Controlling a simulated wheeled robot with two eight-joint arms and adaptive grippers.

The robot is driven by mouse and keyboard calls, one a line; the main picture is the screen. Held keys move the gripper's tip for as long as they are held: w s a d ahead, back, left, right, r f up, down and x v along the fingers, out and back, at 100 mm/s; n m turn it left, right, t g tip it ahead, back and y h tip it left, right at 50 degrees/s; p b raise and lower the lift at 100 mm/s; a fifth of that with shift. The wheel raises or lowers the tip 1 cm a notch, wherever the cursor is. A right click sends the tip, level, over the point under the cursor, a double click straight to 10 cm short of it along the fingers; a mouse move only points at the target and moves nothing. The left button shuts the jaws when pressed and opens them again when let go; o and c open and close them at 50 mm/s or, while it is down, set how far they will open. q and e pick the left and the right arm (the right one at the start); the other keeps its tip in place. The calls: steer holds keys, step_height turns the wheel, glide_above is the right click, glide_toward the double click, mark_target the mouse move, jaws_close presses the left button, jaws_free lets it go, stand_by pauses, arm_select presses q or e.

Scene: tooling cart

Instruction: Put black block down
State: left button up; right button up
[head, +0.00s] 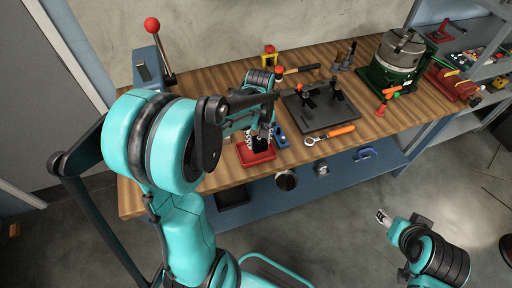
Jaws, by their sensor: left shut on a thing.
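The black block (260,142) is small and dark, seen at the front of the wooden bench. My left gripper (261,134) is shut on it from above. The block is over the red tray-like base (259,157); I cannot tell whether it touches it. My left arm covers part of the area behind and to the left. My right gripper (381,215) hangs low at the right, away from the bench, over the floor. It is too small to tell whether it is open or shut.
A blue item (281,139) sits just right of the red base. A black plate (322,112) with fixtures, an orange-handled ratchet (330,134) and a green machine (393,68) stand further right. A red-knobbed lever (153,27) stands at the back left.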

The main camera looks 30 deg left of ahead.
mark_target(256, 146)
arm_select(q)
steer(key=shift+w+a+f, duration=0.15)
steer(key=shift+a+f, duration=0.3)
steer(key=shift+a, duration=0.25)
steer(key=shift+f+b, duration=0.9)
steer(key=shift+f, duration=1.1)
steer(key=shift+f, duration=0.1)
steer(key=o, duration=1.3)
steer(key=shift+o, duration=0.2)
